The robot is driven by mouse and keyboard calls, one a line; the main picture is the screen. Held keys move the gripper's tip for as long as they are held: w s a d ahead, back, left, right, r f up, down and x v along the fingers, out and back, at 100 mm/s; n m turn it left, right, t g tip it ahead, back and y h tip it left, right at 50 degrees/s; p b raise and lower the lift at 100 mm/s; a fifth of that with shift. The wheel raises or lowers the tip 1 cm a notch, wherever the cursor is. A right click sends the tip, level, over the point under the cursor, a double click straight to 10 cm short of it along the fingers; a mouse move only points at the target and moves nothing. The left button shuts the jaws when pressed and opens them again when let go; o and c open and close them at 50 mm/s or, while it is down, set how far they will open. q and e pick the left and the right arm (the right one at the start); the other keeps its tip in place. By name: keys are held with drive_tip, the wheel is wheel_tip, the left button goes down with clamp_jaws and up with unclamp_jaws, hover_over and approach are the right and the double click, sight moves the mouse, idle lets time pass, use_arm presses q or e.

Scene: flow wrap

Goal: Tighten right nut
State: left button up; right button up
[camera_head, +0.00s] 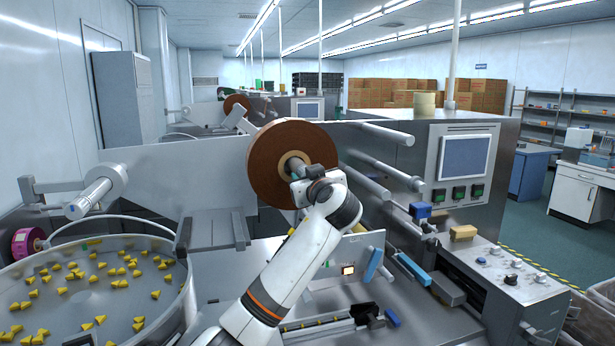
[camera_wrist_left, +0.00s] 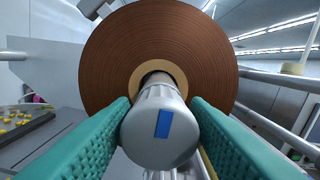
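A large brown film roll (camera_head: 262,165) stands upright on a spindle at the centre of the head view. It fills the upper part of the left wrist view (camera_wrist_left: 105,50). The right nut (camera_wrist_left: 148,145) is a grey knob with a blue rectangular mark, in front of the roll's tan core. My left gripper (camera_head: 308,178) is at the core, where its hand hides most of the nut. In the left wrist view its green fingers (camera_wrist_left: 160,115) lie along both sides of the nut, with no clear gap visible. My right gripper is not in view.
Another spindle with a light grey knob (camera_head: 95,195) stands at the left. A round feeder bowl (camera_head: 75,295) holds several yellow pieces. Grey rollers (camera_head: 385,132) and a control cabinet (camera_head: 455,165) stand to the right of the roll.

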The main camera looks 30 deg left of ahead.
use_arm(q)
drive_tip(key=c, duration=0.6)
